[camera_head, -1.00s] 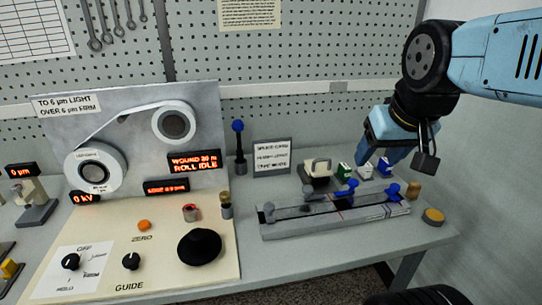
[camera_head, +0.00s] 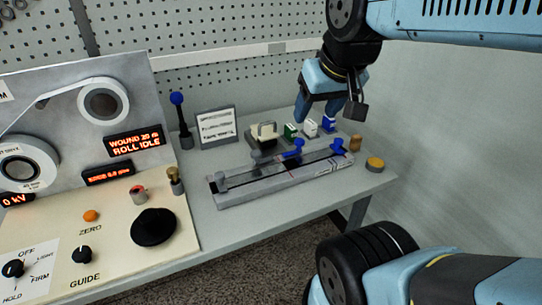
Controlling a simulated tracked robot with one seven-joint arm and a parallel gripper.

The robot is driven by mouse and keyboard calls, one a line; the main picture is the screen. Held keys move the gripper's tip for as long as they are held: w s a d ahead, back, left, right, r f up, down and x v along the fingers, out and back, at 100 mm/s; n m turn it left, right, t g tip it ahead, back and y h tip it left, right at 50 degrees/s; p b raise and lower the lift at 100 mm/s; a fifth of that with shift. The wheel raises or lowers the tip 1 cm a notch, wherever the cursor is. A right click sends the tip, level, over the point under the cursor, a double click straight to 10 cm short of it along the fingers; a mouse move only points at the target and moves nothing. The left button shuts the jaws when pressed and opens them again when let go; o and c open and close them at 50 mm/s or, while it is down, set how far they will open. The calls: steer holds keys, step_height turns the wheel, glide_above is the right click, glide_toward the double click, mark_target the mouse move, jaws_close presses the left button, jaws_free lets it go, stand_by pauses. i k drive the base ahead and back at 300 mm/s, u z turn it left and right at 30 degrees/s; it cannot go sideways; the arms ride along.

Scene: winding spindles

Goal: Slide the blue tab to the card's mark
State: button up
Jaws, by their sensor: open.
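The blue tab (camera_head: 293,149) stands on the long grey slide rail (camera_head: 250,193), right of the rail's middle. A second blue piece (camera_head: 338,146) shows near the rail's right end. The framed card (camera_head: 216,126) stands upright behind the rail's left part; its writing is too small to read. A red line crosses the rail near the tab. My gripper (camera_head: 316,112) hangs, open, above and behind the right part of the rail, close to the small coloured blocks. It is apart from the tab, and its fingertips are partly hard to make out.
Small green (camera_head: 290,131), white (camera_head: 311,128) and blue (camera_head: 328,124) blocks stand behind the rail. A yellow button (camera_head: 375,164) is at the bench's right end. The winding machine with its black knob (camera_head: 153,226) fills the left. A blue-topped lever (camera_head: 178,114) stands between.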

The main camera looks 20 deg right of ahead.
mark_target(338, 142)
steer(key=z, duration=1.1)
steer(key=k, duration=0.9)
steer(key=u, duration=0.7)
steer(key=i, duration=1)
steer(key=z, duration=0.05)
